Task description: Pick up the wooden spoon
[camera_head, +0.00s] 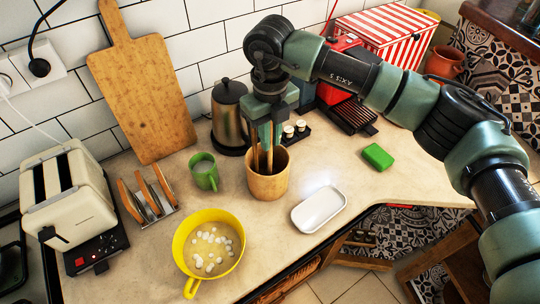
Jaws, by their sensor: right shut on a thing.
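A round wooden utensil holder (267,184) stands on the counter near the middle of the view. Thin wooden handles rise from it, and one of them is the wooden spoon (269,160). The lower end of the spoon is hidden inside the holder. My right gripper (266,145) points down directly above the holder and is shut on the spoon's handle. The fingers hide part of the handles. My left gripper is not in view.
A green mug (204,174) and a metal kettle (230,112) stand close to the holder. A white dish (318,208), a yellow colander (207,217) and a green sponge (378,157) lie around it. A toaster (65,200) stands left; a cutting board (143,90) leans on the wall.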

